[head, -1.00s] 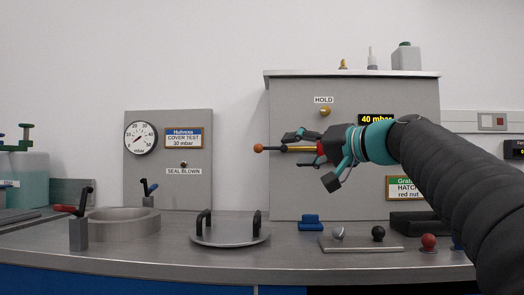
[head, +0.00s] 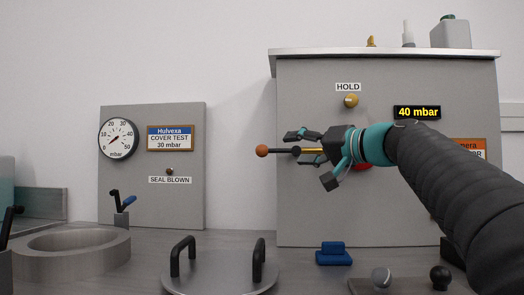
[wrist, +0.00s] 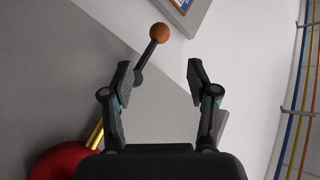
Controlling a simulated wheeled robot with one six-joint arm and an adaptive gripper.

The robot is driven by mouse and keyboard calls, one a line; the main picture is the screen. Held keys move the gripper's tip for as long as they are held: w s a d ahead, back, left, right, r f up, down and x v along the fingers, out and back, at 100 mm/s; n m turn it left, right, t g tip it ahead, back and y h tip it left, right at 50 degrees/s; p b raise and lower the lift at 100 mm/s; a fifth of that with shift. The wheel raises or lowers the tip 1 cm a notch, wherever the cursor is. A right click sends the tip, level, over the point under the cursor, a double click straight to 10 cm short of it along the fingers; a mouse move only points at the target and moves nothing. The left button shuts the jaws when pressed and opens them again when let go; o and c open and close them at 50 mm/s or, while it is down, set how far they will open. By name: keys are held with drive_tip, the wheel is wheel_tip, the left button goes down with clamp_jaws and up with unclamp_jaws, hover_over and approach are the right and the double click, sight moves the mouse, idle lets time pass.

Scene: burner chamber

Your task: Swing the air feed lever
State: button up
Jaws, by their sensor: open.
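A lever with an orange ball knob (head: 262,150), a black rod and a brass section sticks out leftward, nearly level, from the front of the grey cabinet (head: 390,215). Its red hub (wrist: 62,163) shows at the lower left of the wrist view; in the head view my gripper mostly hides it. I see no label naming the lever. My gripper (head: 293,148) is open at the lever, with its fingers above and below the rod in the head view. In the wrist view, the ball (wrist: 159,32) lies beyond the fingertips, and the left finger partly covers the rod. I cannot tell whether they touch.
A HOLD knob (head: 351,101) and a 40 mbar display (head: 417,112) are on the cabinet above the lever. A round gauge (head: 118,139) is on the left panel. A lid with two handles (head: 219,276) and a blue block (head: 333,254) lie on the bench below.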

sight(267, 150)
drive_tip(key=p+x, duration=0.2)
drive_tip(key=x, duration=1)
clamp_jaws()
